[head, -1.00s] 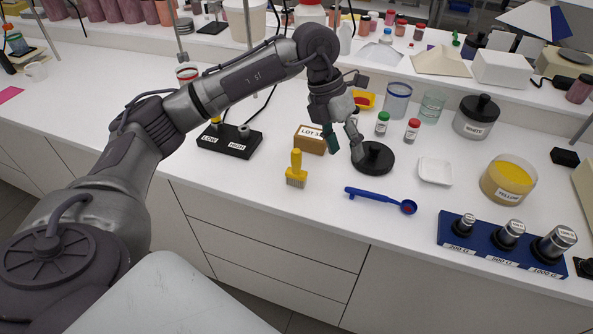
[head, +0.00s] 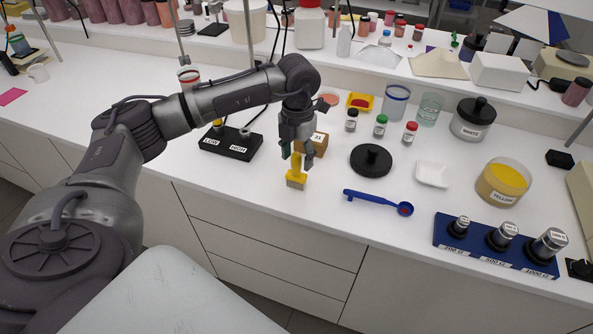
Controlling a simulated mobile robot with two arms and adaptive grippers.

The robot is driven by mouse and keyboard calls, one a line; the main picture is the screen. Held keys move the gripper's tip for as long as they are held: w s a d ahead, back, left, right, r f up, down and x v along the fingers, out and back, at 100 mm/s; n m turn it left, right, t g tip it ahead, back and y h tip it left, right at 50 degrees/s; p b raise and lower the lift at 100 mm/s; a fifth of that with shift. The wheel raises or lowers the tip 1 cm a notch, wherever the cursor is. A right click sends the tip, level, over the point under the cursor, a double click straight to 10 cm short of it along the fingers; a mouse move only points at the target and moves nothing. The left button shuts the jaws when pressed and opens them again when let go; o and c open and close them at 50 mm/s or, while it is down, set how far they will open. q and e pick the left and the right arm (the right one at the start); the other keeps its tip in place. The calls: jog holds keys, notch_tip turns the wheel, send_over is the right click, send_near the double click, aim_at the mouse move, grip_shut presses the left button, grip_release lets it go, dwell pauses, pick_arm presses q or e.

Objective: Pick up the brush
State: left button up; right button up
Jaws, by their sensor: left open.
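The brush (head: 296,174) has a yellow handle and a pale bristle block, and it stands upright on the white counter near the front edge. My left gripper (head: 297,156) points down directly over the brush, open, with one finger on each side of the handle's upper end in the head view. I cannot tell whether the fingers touch the handle. The top of the handle is partly hidden by the gripper. My right gripper is not in view.
A cardboard box (head: 317,146) stands close behind the gripper. A black switch box (head: 229,143) is to the left. A blue spoon (head: 372,200) and a black round lid (head: 371,160) lie to the right. The counter just left of the brush is clear.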

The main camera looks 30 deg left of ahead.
aim_at(296, 165)
pick_arm(q)
notch_tip(296, 165, down, 2)
jog(key=shift+s+a+f+p, duration=0.15)
jog(key=shift+f+p, duration=0.1)
jog(key=shift+p, duration=0.15)
jog(key=shift+f, duration=0.55)
grip_shut()
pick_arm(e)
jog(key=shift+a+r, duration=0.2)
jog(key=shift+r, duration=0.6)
pick_arm(q)
jog(key=shift+r, duration=0.1)
